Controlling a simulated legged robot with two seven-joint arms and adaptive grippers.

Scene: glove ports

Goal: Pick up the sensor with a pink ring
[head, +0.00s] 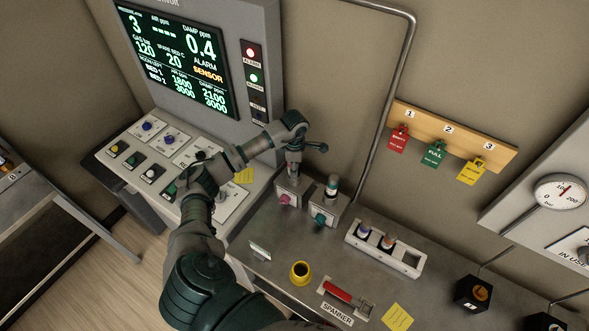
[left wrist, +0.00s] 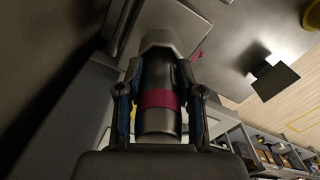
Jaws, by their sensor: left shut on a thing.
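The sensor with a pink ring (left wrist: 160,99) is a dark and grey cylinder in the middle of the left wrist view. My left gripper (left wrist: 160,84) is shut on it, with one finger on each side. In the head view my left gripper (head: 295,164) points down over the left grey socket block (head: 292,190), which has a pink knob (head: 284,200). The gripper mostly hides the sensor there. I cannot tell whether the sensor is still seated in the block. My right gripper is not in view.
A second socket block (head: 327,214) with a teal knob holds another sensor (head: 332,187) close to the right. A pale rack (head: 410,266) with two sensors lies further right. A yellow cup (head: 299,272) and a red-handled spanner (head: 338,292) lie nearer. A pipe (head: 388,110) runs up the wall.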

